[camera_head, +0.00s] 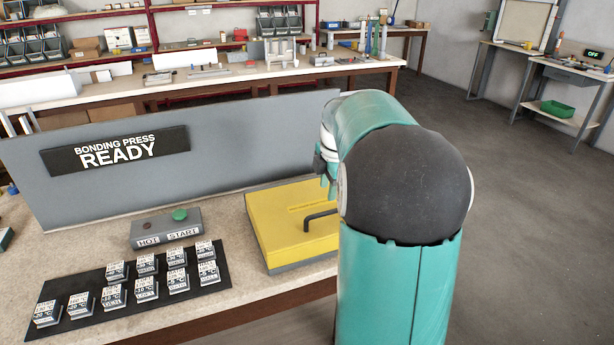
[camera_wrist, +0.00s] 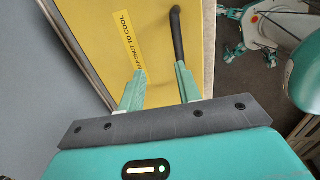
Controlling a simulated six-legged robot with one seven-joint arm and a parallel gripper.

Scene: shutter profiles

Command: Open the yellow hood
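The yellow hood (camera_head: 287,221) lies flat and closed on a grey base at the right end of the bench. It has a black bar handle (camera_head: 321,219) near its right edge. In the wrist view the hood (camera_wrist: 150,28) fills the upper middle, with a label reading "KEEP SHUT TO COOL" in part, and the handle (camera_wrist: 177,36) runs down toward my right finger. My gripper (camera_wrist: 157,82) is open above the hood, with the handle beside the right fingertip. I cannot tell whether they touch. In the head view my arm hides the hood's right part and most of my gripper.
A grey panel (camera_head: 240,135) with a sign reading "BONDING PRESS READY" stands behind the hood. A control box (camera_head: 166,232) with a green button and a black mat (camera_head: 75,312) with several labelled blocks lie to the left. Open floor (camera_head: 520,230) is at right.

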